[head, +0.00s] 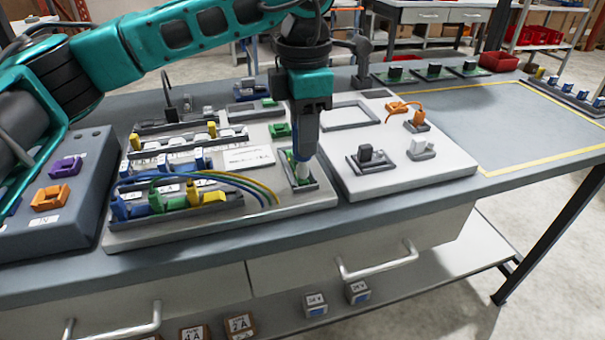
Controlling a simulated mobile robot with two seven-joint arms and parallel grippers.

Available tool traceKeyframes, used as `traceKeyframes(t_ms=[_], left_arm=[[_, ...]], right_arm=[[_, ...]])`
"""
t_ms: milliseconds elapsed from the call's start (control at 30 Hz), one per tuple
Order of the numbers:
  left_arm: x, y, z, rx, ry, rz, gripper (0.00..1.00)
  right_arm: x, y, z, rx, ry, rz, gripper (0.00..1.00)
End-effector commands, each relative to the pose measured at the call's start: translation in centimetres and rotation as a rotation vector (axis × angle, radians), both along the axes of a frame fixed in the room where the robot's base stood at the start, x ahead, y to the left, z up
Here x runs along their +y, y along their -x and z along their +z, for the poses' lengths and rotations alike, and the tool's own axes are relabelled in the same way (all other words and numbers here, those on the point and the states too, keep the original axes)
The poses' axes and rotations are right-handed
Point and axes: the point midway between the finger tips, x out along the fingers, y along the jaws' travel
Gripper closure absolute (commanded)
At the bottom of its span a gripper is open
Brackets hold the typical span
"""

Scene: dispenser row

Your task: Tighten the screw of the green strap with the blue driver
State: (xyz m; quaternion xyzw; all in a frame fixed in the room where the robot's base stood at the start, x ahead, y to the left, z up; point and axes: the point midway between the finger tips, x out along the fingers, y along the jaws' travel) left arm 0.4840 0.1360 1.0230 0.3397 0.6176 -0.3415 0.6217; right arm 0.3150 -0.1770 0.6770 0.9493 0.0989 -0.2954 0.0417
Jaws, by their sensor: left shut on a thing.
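My left gripper (309,100) comes down over the right part of the left white board and is shut on a driver. A bit of green (291,159), perhaps the green strap, shows there just left of the driver. The screw is hidden, and I cannot tell whether the tip touches it. My right gripper is out of view.
The left white board (225,228) carries rows of connectors and blue, green and yellow cables (230,180). Another green piece (279,130) lies behind the driver. A second white board (400,185) with an orange plug (418,118) is at right. A yellow-outlined table area (530,120) is clear.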

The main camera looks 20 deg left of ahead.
Motion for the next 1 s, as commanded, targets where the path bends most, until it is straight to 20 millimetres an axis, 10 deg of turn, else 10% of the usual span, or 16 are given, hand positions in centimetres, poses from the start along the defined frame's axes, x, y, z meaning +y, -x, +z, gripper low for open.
traceKeyframes(t_ms=[1000], left_arm=[[-0.06,0.27,-0.11,-0.001,-0.001,-0.956,1.00]], right_arm=[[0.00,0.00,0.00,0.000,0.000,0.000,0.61]])
